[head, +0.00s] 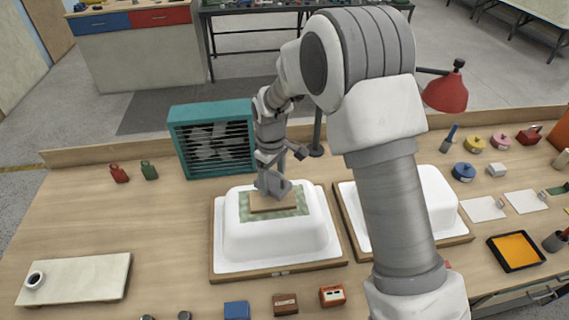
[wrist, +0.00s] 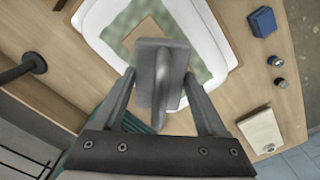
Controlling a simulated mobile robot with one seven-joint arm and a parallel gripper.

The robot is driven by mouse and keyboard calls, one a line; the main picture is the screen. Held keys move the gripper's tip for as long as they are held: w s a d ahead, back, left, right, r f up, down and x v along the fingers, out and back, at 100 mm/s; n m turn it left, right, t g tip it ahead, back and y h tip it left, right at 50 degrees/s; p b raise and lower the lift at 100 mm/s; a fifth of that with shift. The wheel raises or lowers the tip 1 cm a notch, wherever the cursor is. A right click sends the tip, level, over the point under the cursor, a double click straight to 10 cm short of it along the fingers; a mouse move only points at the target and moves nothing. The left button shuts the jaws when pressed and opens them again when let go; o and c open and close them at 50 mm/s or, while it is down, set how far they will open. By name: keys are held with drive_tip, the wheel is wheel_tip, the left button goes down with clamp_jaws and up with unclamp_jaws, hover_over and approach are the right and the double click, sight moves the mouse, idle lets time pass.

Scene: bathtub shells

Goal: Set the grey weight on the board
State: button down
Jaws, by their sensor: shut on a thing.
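The grey weight (head: 278,186) is a block with a raised handle. It also shows in the wrist view (wrist: 153,58), between my two fingers. My gripper (head: 268,172) is shut on it, and it shows in the wrist view too (wrist: 160,88). The board (head: 272,208) is a small brown wooden piece on a green mottled patch (head: 246,207) on top of the left white tub shell (head: 275,240). The weight is right over the board in the head view. I cannot tell whether they touch. In the wrist view the weight hides most of the board.
A second white shell (head: 430,200) stands to the right, partly behind my arm. A teal fan box (head: 212,140) stands behind the left shell. Small blocks, including a blue one (head: 236,310), line the front edge. The table's left middle is clear.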

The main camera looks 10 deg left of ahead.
sight(272, 190)
drive_tip(key=shift+s+a+f, duration=0.15)
drive_tip(key=shift+a, duration=0.05)
drive_tip(key=shift+f+p, duration=0.5)
drive_tip(key=shift+f, duration=1.4)
unclamp_jaws()
drive_tip(key=shift+f, duration=0.1)
